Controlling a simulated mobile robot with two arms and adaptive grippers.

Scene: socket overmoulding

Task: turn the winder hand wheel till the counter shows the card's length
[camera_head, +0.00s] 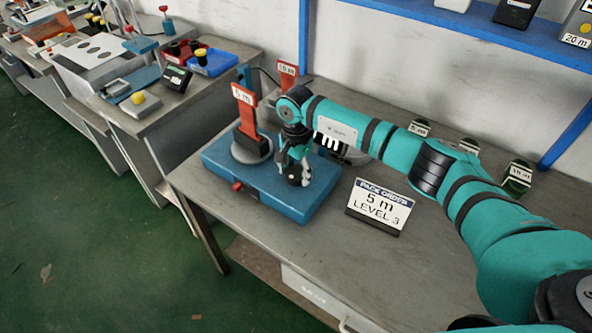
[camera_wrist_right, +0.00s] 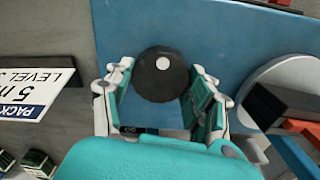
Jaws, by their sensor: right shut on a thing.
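The winder has a blue base (camera_head: 222,165) on the grey bench. A round black hand wheel knob (camera_wrist_right: 162,73) with a pale centre dot shows in the right wrist view. My right gripper (camera_head: 297,172) points down over the base's right part, its fingers on both sides of the knob and shut on it. The card (camera_head: 380,205) reads "PACK ORDER 5 m LEVEL 3" and stands right of the base. A small dark window (camera_wrist_right: 133,129) shows between the fingers, partly hidden; I cannot read a counter value. My left gripper is out of view.
Another red sign (camera_head: 287,68) is behind. Several labelled coils, one here (camera_head: 518,176), lie at the bench's back. The front bench is clear right of the card.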

